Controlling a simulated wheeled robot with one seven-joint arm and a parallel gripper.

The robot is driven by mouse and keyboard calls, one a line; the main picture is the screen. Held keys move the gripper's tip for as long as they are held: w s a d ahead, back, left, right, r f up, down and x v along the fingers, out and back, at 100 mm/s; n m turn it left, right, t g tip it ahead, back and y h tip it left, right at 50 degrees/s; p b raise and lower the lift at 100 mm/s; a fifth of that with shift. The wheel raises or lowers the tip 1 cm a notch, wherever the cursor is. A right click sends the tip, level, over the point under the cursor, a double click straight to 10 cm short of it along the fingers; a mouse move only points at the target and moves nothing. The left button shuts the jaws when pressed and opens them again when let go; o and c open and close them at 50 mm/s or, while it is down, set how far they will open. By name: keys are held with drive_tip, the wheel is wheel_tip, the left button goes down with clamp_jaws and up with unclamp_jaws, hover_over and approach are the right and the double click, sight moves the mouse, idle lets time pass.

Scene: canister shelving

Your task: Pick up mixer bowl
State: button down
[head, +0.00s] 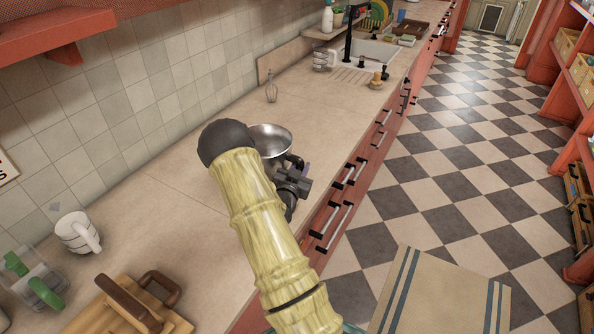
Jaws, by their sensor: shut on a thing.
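The mixer bowl (269,138) is a shiny metal bowl over the counter, just beyond the dark end of my arm. Its upper rim and inside show; its lower part is hidden behind my arm. My gripper (292,163) is at the bowl's near right side and is shut on it, though the fingertips are small and partly hidden. I cannot tell whether the bowl touches the counter.
A whisk (271,88) stands on the counter (170,190) beyond the bowl. A sink (372,52) with a black faucet lies farther back. A white mug (78,232) and a wooden tray (90,318) are at the lower left. Checkered floor (440,180) lies right.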

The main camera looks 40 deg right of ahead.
wheel_tip(320, 180, up, 9)
drive_tip(key=shift+f+b, duration=0.1)
drive_tip(key=shift+b, duration=0.8)
